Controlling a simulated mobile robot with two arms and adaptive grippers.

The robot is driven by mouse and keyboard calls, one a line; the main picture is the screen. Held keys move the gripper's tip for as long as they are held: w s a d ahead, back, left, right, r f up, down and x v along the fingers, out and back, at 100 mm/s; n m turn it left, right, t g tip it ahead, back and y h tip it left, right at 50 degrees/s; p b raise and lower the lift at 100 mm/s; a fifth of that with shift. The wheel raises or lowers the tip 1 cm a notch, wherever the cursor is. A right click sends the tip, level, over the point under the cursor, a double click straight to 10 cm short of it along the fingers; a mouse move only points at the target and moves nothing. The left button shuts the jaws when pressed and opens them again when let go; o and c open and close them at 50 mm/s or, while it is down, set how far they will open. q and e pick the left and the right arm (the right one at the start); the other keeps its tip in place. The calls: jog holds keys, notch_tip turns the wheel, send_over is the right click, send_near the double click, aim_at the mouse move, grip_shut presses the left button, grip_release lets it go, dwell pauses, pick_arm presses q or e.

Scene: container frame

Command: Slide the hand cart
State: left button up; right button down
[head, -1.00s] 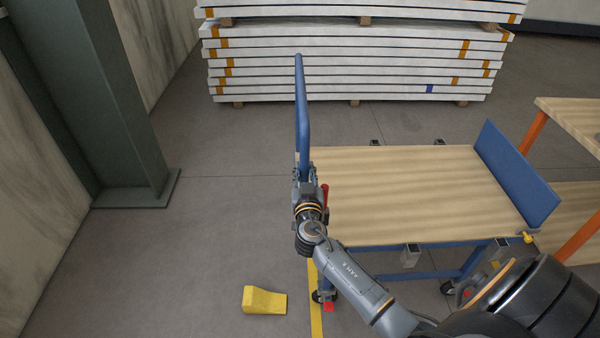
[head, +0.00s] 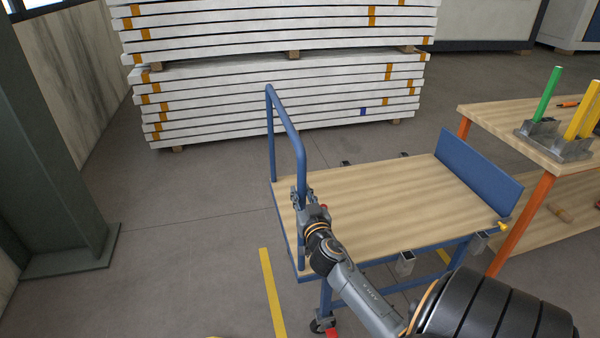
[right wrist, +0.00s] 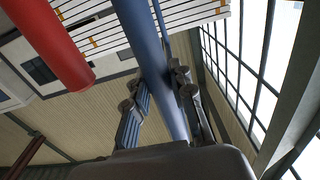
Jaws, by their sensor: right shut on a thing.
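The hand cart has a pale wooden deck (head: 390,203), a blue frame and a blue end panel (head: 478,173) at its right end. Its blue tubular handle (head: 286,118) rises at the left end. My right gripper (head: 301,195) is shut on the near upright of that handle, close to deck height. In the right wrist view the blue handle tube (right wrist: 150,60) runs between the two fingers of my right gripper (right wrist: 158,95). A caster (head: 320,322) shows under the near left corner. My left gripper is not in view.
An orange-legged workbench (head: 508,120) stands close to the cart's right end, holding green and yellow upright pieces. A stack of white panels (head: 280,100) is behind. A dark green column (head: 50,150) stands left. Yellow floor tape (head: 272,295) lies near the cart. Floor left of the cart is clear.

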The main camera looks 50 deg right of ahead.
jog(key=c, duration=1.1)
grip_release()
jog(key=v, duration=1.2)
jog(key=shift+f, duration=0.1)
